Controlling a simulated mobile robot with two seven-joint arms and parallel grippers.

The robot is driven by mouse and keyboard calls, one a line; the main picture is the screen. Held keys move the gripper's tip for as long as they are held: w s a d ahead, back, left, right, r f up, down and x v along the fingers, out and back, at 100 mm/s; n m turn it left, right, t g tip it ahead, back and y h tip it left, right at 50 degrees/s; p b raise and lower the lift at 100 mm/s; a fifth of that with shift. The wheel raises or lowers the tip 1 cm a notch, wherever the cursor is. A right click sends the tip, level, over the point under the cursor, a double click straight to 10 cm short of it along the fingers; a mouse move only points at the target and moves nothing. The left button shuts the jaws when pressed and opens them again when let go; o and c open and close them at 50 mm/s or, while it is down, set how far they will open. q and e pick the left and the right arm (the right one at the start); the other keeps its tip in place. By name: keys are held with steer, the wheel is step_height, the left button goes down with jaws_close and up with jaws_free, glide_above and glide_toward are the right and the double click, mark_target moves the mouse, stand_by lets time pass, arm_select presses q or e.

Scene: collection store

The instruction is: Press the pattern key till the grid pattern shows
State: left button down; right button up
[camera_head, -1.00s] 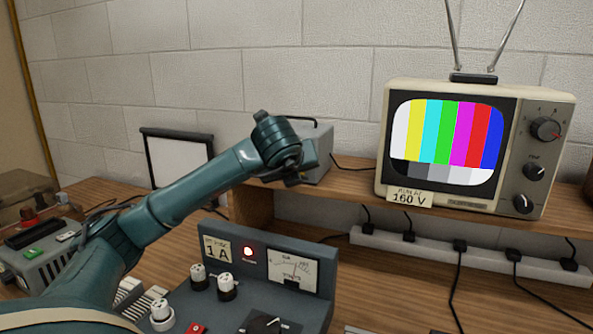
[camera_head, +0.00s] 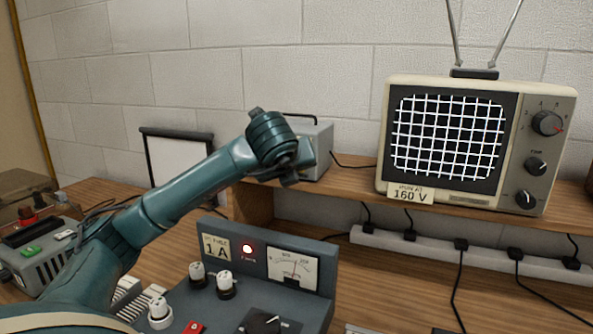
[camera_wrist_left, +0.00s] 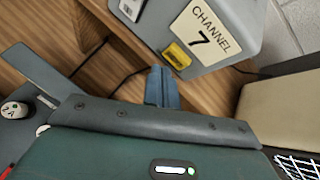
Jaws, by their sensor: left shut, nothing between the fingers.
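The television (camera_head: 548,95) stands on the shelf, and its screen (camera_head: 448,137) shows a white grid on black. A grey box (camera_head: 320,150) with a handle stands left of it, partly hidden behind my left gripper (camera_head: 290,178). In the left wrist view this box (camera_wrist_left: 238,50) bears a "CHANNEL 7" label and a yellow key (camera_wrist_left: 178,56). My left gripper (camera_wrist_left: 158,72) is shut and empty, its tips close beside the yellow key; I cannot tell whether they touch it. My right gripper is not in view.
A bench supply (camera_head: 320,258) with a lit red lamp, meter and knobs stands below my left arm. A power strip (camera_head: 480,257) with several plugs and cables runs under the shelf. A grey keyed device (camera_head: 55,262) is at far left.

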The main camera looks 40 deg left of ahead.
arm_select(q)
steer(key=shift+s+d+b, duration=0.25)
steer(key=shift+s+b, duration=0.2)
steer(key=shift+s, duration=0.35)
steer(key=shift+s+d+b, duration=0.25)
steer(key=shift+s+b, duration=0.2)
steer(key=shift+s, duration=0.35)
steer(key=shift+s+d+b, duration=0.25)
steer(key=shift+s+b, duration=0.2)
steer(key=shift+s, duration=0.35)
